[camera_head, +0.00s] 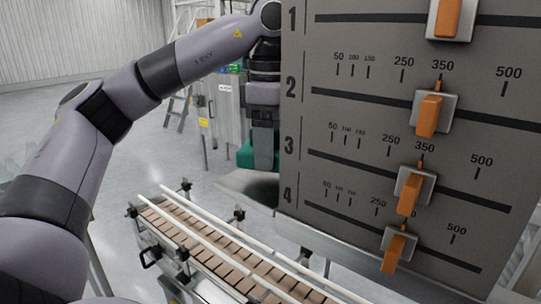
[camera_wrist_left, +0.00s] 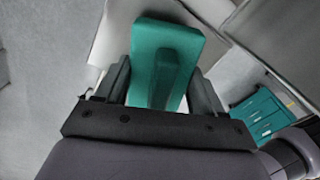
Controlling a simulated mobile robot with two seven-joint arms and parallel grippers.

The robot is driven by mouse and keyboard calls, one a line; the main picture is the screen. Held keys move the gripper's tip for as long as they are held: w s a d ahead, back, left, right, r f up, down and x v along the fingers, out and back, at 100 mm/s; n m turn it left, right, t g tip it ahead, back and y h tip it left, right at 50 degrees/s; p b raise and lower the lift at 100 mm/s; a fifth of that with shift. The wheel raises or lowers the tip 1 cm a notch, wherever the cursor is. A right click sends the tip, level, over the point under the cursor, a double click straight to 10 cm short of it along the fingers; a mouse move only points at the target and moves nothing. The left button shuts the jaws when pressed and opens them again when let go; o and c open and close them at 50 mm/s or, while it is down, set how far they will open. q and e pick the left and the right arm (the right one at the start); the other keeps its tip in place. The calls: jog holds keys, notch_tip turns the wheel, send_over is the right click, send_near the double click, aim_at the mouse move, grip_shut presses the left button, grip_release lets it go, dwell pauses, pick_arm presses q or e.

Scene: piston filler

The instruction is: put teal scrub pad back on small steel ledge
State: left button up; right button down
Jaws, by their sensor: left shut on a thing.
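The teal scrub pad (camera_head: 245,156) is partly hidden behind my left gripper (camera_head: 264,168) in the head view. The left wrist view shows the pad (camera_wrist_left: 166,38) between both fingers of my left gripper (camera_wrist_left: 160,88), which is shut on it. The small steel ledge (camera_head: 245,187) sticks out from the left side of the grey panel, just under the pad. Part of the ledge (camera_wrist_left: 119,32) shows beyond the pad in the wrist view. I cannot tell whether the pad touches the ledge. My right gripper is not in view.
The grey scale panel (camera_head: 345,120) with orange pointers stands close to the right of my left gripper. A conveyor (camera_head: 215,245) with white rails runs below the ledge. A cabinet (camera_head: 226,105) stands behind. Open floor lies to the left.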

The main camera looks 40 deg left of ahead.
pick_arm(q)
jog(key=shift+f, duration=1.1)
jog(key=shift+f, duration=0.1)
jog(key=o, duration=1)
jog(key=shift+r, duration=6.1)
